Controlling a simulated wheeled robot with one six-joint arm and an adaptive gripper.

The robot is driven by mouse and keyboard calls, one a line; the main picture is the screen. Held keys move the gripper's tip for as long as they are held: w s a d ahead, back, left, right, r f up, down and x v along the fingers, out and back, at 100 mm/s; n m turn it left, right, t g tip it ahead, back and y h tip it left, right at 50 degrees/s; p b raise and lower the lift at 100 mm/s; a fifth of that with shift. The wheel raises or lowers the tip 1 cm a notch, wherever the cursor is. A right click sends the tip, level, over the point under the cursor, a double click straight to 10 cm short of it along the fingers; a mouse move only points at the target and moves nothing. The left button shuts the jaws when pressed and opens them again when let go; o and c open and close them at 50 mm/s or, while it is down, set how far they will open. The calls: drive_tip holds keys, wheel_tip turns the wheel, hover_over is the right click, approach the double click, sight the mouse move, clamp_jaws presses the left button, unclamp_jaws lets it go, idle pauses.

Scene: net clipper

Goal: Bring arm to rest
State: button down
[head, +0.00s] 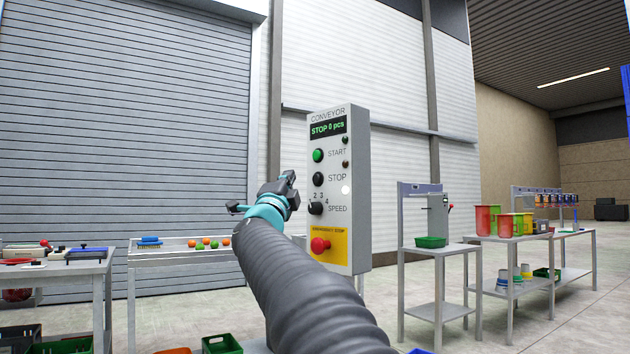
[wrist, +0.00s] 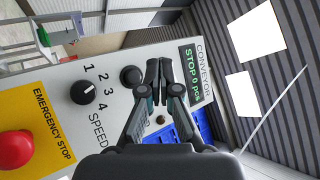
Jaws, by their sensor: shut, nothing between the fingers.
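My arm (head: 300,285) reaches up from the bottom of the head view. My gripper (head: 290,177) is at its end, just left of the grey conveyor control panel (head: 358,190). In the wrist view my gripper (wrist: 159,72) is shut and empty, its fingers together in front of the panel face. It seems apart from the panel, though the exact gap cannot be told. The panel's display (head: 328,128) reads "STOP 0 pcs". The green start button (head: 318,155) is hidden by my fingers in the wrist view.
The panel carries a black stop button (head: 318,179), a speed knob (head: 315,208) and a red emergency stop (head: 320,245). A table with coloured balls (head: 140,262) stands left. A small table with a green bin (head: 431,242) stands right. Open floor lies between the tables.

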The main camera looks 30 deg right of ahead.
idle(0.6)
drive_tip(key=w+a+f+n+y, duration=0.4)
drive_tip(key=f+n+y, duration=0.2)
drive_tip(key=f, duration=0.1)
drive_tip(key=w+a+f+n+y, duration=0.3)
drive_tip(key=f+n+y, duration=0.3)
drive_tip(key=f, duration=0.1)
drive_tip(key=s+a+f+n+g+y, duration=0.2)
drive_tip(key=s+a+f+n, duration=0.1)
drive_tip(key=f, duration=0.4)
drive_tip(key=s+a+f+n+g+y, duration=0.2)
drive_tip(key=s+a+f+n, duration=0.1)
drive_tip(key=f, duration=0.4)
drive_tip(key=s+a+f+n+g+y, duration=0.1)
drive_tip(key=s+a+f+n+g, duration=0.15)
drive_tip(key=s+f, duration=0.5)
drive_tip(key=s+a+f+n+g, duration=0.1)
drive_tip(key=s+f+n+g, duration=0.15)
drive_tip(key=s+f, duration=0.5)
drive_tip(key=s+f+n+g, duration=0.1)
drive_tip(key=s+f, duration=0.3)
drive_tip(key=s, duration=0.7)
drive_tip(key=s+f+g+h, duration=0.1)
drive_tip(key=s+f, duration=0.3)
drive_tip(key=s, duration=0.8)
drive_tip(key=shift+a+f+n+g, duration=0.3)
drive_tip(key=shift+a+n+g, duration=0.15)
drive_tip(key=shift+g, duration=0.45)
